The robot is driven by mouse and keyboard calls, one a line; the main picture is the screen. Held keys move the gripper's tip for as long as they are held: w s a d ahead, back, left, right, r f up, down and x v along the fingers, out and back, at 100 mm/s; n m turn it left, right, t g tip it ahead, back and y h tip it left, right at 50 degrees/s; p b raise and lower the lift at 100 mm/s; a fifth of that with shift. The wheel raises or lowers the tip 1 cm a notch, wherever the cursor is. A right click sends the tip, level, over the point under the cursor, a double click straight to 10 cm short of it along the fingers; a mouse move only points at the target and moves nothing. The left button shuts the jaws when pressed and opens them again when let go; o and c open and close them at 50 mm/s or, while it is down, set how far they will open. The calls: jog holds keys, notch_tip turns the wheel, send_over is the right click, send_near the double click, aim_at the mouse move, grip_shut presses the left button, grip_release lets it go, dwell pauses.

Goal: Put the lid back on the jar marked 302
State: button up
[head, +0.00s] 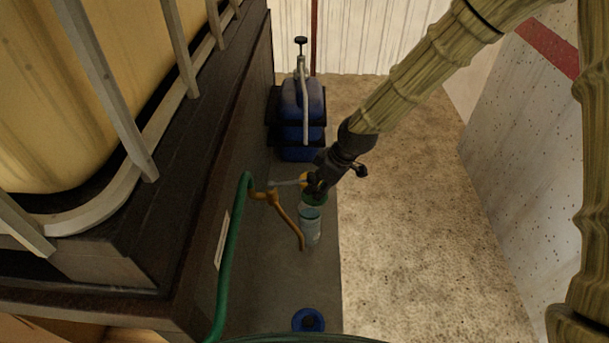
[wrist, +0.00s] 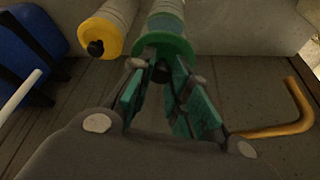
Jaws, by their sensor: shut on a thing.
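My gripper (head: 316,186) is shut on the dark knob of a green lid (head: 314,199). In the wrist view my gripper's teal fingers (wrist: 160,78) close around that knob, with the green lid (wrist: 165,46) just beyond. A clear jar (head: 310,230) stands upright on the grey surface, and its top rim shows just in front of the lid in the head view. The lid looks close to the rim, but I cannot tell whether they touch. A clear jar body also shows past the lid in the wrist view (wrist: 167,12). No 302 marking is readable.
A yellow-lidded jar (wrist: 101,37) stands close by. An orange bent pipe (head: 288,218) is close left of the jar, with a green hose (head: 232,255) beyond. Blue canisters (head: 302,100) stand behind; a blue ring-shaped thing (head: 308,320) lies in front. Open floor (head: 410,220) is right.

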aim_at(312, 196)
jog(key=shift+w+a+r+n, duration=0.3)
jog(key=shift+a+r+n, duration=0.2)
jog(key=shift+a, duration=0.15)
jog(key=shift+f+b, duration=1.4)
jog(key=shift+f, duration=0.7)
jog(key=shift+f+b, duration=0.45)
jog(key=shift+f, duration=0.6)
jog(key=shift+r+p, duration=0.1)
jog(key=shift+p, duration=0.2)
jog(key=shift+f, duration=0.2)
jog(key=o, duration=1.4)
